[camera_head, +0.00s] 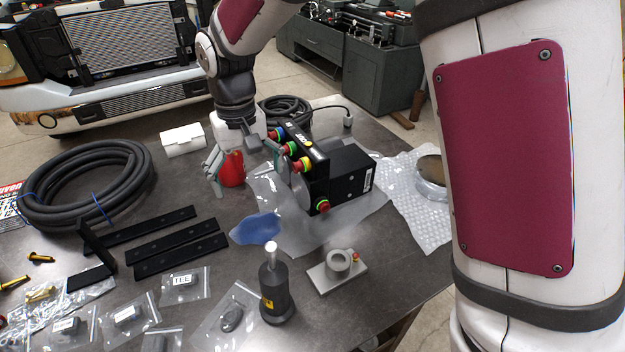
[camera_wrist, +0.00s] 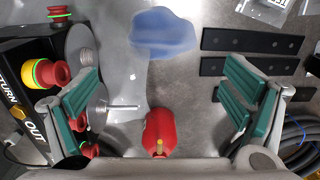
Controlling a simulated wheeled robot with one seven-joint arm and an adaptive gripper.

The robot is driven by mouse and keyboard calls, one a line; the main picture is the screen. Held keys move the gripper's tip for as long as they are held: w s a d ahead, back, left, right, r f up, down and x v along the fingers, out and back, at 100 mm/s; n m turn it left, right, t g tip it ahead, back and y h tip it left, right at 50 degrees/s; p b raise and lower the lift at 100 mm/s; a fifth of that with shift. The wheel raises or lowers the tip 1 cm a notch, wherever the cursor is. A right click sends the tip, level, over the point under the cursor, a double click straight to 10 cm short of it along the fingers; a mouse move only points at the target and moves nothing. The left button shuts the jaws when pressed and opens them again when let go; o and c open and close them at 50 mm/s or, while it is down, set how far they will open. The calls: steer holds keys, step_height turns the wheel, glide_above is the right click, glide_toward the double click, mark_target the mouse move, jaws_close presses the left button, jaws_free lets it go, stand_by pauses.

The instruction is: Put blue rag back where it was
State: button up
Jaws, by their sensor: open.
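The blue rag (camera_head: 257,228) lies crumpled and flat on the dark table, at the left edge of a clear plastic sheet (camera_head: 318,232). It also shows in the wrist view (camera_wrist: 163,32), at the top middle, beyond my fingertips. My gripper (camera_head: 243,166) is above the table, behind the rag in the head view. In the wrist view my gripper (camera_wrist: 163,85) has its two teal-padded fingers spread wide, with nothing held between them. The rag is apart from both fingers.
A red container (camera_head: 232,170) stands close by my gripper. A black box with coloured buttons (camera_head: 345,170) is just right. Black bars (camera_head: 180,247) lie left of the rag; a dark cylinder (camera_head: 275,290) and grey fixture (camera_head: 338,270) stand in front.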

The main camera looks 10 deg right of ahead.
steer(key=s+d+r+m+t, duration=0.2)
steer(key=s+d+r+t, duration=0.1)
steer(key=s+d+r, duration=1.2)
steer(key=s+d+f+m+t, duration=0.1)
steer(key=s+d+f+t, duration=0.1)
steer(key=s+d, duration=0.3)
steer(key=s, duration=0.3)
steer(key=shift+s, duration=0.35)
steer(key=shift+d, duration=0.1)
